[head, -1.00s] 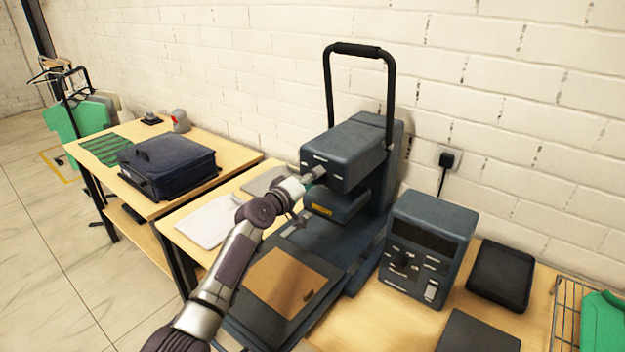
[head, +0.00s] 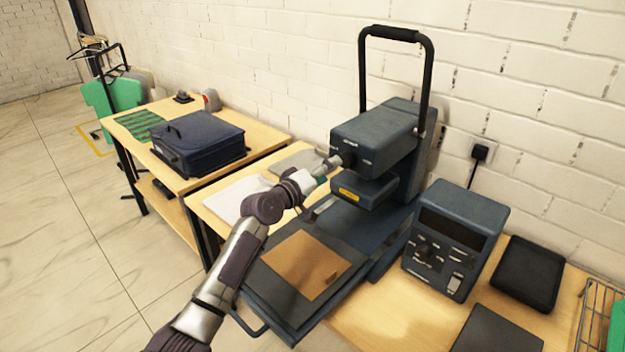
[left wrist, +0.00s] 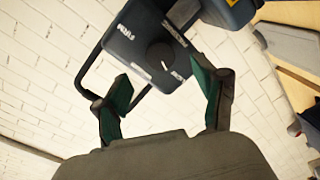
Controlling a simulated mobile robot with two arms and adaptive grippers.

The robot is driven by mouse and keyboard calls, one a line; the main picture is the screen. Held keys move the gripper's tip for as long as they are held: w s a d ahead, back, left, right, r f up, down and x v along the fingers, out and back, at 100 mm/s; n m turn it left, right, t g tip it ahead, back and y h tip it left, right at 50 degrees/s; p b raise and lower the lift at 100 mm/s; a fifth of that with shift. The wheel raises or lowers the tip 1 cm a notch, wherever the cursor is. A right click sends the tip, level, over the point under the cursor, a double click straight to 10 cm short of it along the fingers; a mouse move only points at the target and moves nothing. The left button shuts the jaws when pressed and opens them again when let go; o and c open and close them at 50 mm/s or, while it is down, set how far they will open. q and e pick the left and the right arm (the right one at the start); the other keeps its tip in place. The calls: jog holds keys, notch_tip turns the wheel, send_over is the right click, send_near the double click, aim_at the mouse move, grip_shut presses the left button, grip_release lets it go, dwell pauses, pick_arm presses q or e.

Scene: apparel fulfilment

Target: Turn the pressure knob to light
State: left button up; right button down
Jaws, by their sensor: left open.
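The dark blue-grey heat press (head: 385,135) stands on the middle table. Its round dark pressure knob (head: 348,158) is on the front of the press head. In the left wrist view the knob (left wrist: 160,55) has a white pointer mark towards the lower edge. A "FIRM" label is at its upper left; the other white labels beside it are too blurred to read surely. My left gripper (head: 328,170) is just in front of the knob. In the left wrist view its green-padded fingers (left wrist: 162,80) are spread apart, empty and short of the knob. My right gripper is not in view.
A brown sheet (head: 305,265) lies on the press's lower plate. A control box (head: 455,240) and a black tray (head: 528,273) stand to the right. A navy bag (head: 200,142) sits on the left table. The tall press handle (head: 395,33) rises above the head.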

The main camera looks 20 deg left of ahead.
pick_arm(q)
jog(key=v, duration=0.6)
dwell(0.3)
